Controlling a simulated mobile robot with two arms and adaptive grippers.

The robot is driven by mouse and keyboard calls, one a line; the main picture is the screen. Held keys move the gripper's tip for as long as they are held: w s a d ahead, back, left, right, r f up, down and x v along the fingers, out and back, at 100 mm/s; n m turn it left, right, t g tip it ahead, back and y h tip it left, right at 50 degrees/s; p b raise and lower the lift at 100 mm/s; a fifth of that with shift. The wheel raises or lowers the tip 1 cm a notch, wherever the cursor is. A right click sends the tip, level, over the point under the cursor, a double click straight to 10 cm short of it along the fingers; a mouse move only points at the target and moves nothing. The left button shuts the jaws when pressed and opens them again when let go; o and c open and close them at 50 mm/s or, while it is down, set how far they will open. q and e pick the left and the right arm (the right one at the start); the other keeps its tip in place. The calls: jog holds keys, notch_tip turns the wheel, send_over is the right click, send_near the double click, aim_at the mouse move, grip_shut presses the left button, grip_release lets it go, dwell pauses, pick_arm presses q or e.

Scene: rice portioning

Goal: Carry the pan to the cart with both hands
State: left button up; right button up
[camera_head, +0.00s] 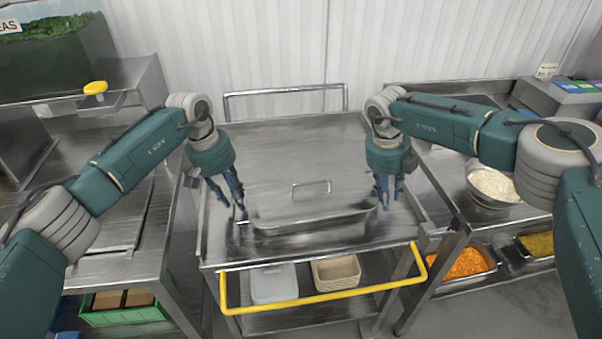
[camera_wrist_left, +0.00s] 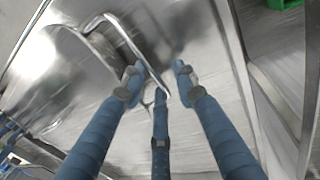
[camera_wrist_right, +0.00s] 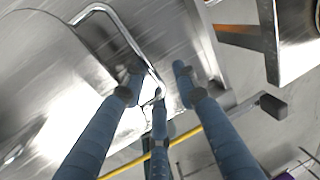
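The steel pan (camera_head: 312,228) with a flat lid (camera_head: 285,201) and a lid handle (camera_head: 310,184) sits on the steel top of the cart (camera_head: 270,150), near its front edge. The cart has a yellow push bar (camera_head: 325,294). My left gripper (camera_head: 239,204) is at the pan's left end, fingers pointing down and apart. My right gripper (camera_head: 390,203) is at the right end, also with fingers apart. In the wrist views a thin metal handle reaches between the left fingers (camera_wrist_left: 158,80) and the right fingers (camera_wrist_right: 158,80). Whether the fingers touch it is unclear.
A steel table with a metal sheet stands left, and a green crate (camera_head: 125,314) is below it. A counter with a rice bowl (camera_head: 492,186) stands right, above trays of orange (camera_head: 466,264) and yellow food. A grey bin (camera_head: 273,283) and beige basket (camera_head: 337,272) fill the cart's lower shelf.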

jog(key=shift+a+r, duration=0.1)
jog(key=shift+a, duration=0.05)
pick_arm(q)
notch_tip(320, 180, up, 12)
jog(key=a, duration=0.2)
jog(key=shift+s+a+f, duration=0.15)
pick_arm(e)
notch_tip(320, 180, up, 12)
jog(key=a, duration=0.2)
jog(key=shift+s+a+f, duration=0.15)
jog(key=shift+s+f, duration=0.05)
